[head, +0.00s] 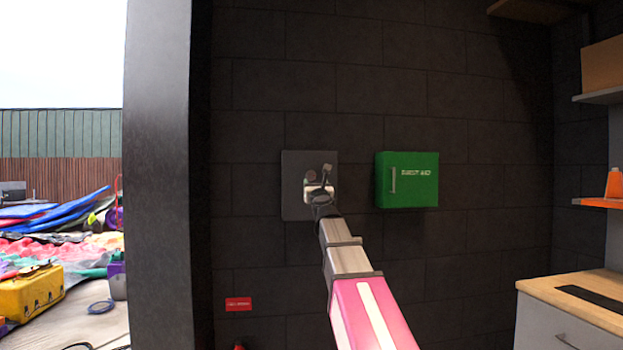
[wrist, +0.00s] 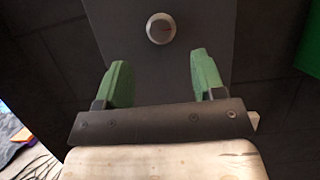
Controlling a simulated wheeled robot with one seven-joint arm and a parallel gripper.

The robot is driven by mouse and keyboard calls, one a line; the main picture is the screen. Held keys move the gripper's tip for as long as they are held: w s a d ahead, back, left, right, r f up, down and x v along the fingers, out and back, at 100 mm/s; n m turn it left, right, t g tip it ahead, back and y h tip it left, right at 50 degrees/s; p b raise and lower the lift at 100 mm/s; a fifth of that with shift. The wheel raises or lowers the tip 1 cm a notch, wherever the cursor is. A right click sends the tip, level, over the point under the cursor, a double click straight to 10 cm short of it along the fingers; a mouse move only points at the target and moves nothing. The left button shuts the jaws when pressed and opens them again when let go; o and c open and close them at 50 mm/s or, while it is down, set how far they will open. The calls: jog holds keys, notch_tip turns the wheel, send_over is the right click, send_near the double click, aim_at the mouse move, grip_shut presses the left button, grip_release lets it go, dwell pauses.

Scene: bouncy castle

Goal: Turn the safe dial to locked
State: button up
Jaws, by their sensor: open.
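The safe dial (wrist: 160,28) is a round knob with a light rim and a darker face carrying a faint reddish mark. It sits on a dark grey panel (head: 291,205) on the wall; the panel also fills the middle of the wrist view (wrist: 160,75). My gripper (wrist: 160,68) is open, with two green fingers apart and nothing between them. The dial shows beyond the fingertips, roughly centred between them, and the fingers do not appear to touch it. In the head view my gripper (head: 318,180) covers much of the panel's middle, so the dial is hard to make out.
A green first aid box (head: 412,180) is on the wall right of the panel. A small red sign (head: 238,304) is low on the wall. A wood-topped cabinet (head: 575,290) and shelves stand at right. A dark post (head: 157,170) is at left, with colourful clutter outside.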

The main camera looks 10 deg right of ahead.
aim_at(312, 175)
jog(key=x, duration=0.8)
jog(key=shift+s, duration=0.1)
jog(key=c, duration=0.8)
